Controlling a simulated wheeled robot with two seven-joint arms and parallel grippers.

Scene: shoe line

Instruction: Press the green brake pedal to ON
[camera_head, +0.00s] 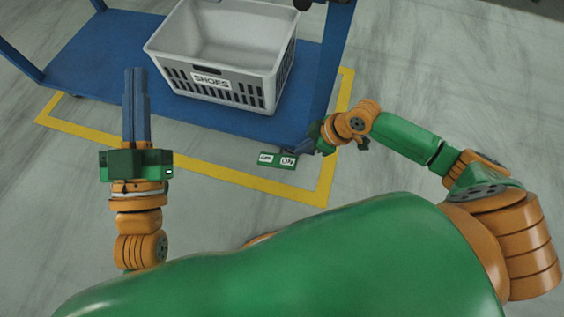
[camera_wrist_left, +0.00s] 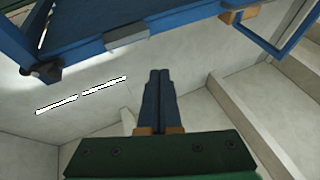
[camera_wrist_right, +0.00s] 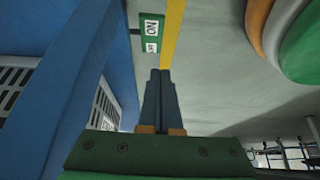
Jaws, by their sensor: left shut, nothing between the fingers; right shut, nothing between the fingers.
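The green brake pedal (camera_head: 277,160) with white OFF and ON labels sticks out at the near edge of the blue cart (camera_head: 80,58), low by the floor. It also shows in the right wrist view (camera_wrist_right: 151,32), ahead of the fingers and apart from them in the picture. My right gripper (camera_head: 308,147) is shut and empty, close beside the ON end of the pedal in the head view; I cannot tell whether it touches. Its fingers also show in the right wrist view (camera_wrist_right: 160,75). My left gripper (camera_head: 136,72) is shut and empty, in front of the cart's left part.
A grey crate labelled SHOES (camera_head: 215,98) stands on the cart. A blue cart post (camera_head: 335,55) rises near my right gripper. A yellow floor outline (camera_head: 240,178) runs around the cart. The floor to the right is clear.

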